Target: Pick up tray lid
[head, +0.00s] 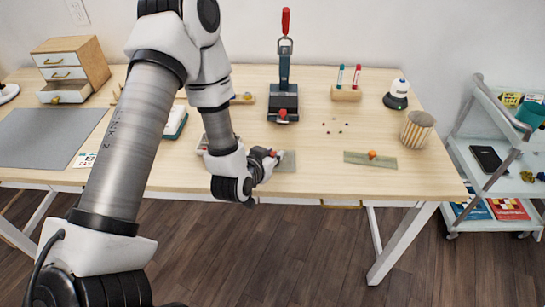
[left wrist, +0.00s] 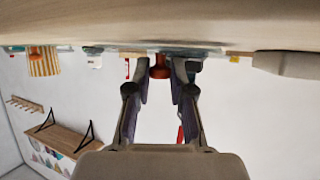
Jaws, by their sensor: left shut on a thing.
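A flat grey-green strip with a reddish knob, which looks like the tray lid (head: 288,162), is at the table's front edge, partly hidden by my left gripper (head: 272,156). In the left wrist view my left gripper (left wrist: 160,70) has its fingertips on either side of an orange-red knob (left wrist: 160,68). It is shut on this knob. I cannot tell whether the lid is clear of the table. A similar strip with an orange knob (head: 371,155) lies to the right. My right gripper is out of view.
A press with a red handle (head: 284,95) stands behind the gripper. A pen holder (head: 346,93), a white-and-black bottle (head: 396,95) and a striped cup (head: 417,131) stand to the right, with small dark beads between. A drawer box (head: 90,60) stands at the back left.

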